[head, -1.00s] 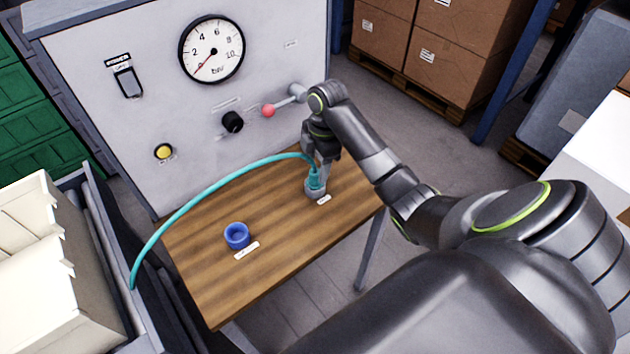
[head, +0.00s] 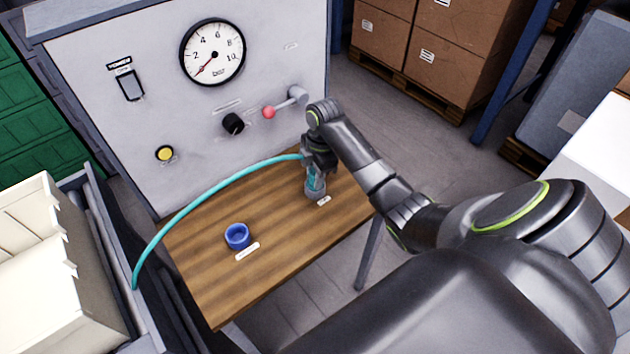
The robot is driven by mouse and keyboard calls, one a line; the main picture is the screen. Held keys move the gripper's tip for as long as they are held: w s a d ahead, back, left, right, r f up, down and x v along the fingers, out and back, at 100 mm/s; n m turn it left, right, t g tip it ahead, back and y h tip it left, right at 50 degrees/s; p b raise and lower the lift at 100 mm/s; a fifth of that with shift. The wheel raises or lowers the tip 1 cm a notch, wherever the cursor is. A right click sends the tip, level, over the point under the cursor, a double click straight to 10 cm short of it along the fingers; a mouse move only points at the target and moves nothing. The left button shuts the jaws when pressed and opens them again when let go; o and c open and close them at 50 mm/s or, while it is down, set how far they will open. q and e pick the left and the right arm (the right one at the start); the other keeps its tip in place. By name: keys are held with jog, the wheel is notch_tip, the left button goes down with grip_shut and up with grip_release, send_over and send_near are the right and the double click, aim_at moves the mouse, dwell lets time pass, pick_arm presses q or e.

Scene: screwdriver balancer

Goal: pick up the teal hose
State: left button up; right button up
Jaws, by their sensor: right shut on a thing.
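The teal hose (head: 215,191) arcs from the lower left, beside the table, over the tabletop to a grey holder (head: 315,193) near the table's right end. Its teal end piece stands upright at the holder. My right gripper (head: 317,172) is at that end, pointing down, shut on the hose end just above the holder. The gripper partly hides the end, and I cannot tell how deep it sits in the holder. My left gripper is not in view.
A blue cup-like holder (head: 237,236) stands on the wooden table (head: 205,285). Behind is a grey panel with a gauge (head: 212,52), a black knob (head: 233,124), a yellow button (head: 165,154) and a red-tipped lever (head: 269,112) close to my right arm. Cardboard boxes stand at the back right.

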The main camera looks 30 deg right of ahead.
jog(key=shift+r, duration=0.1)
jog(key=shift+r, duration=0.35)
notch_tip(320, 180, up, 7)
jog(key=shift+r, duration=0.1)
jog(key=shift+r+p, duration=1)
jog(key=shift+p, duration=0.05)
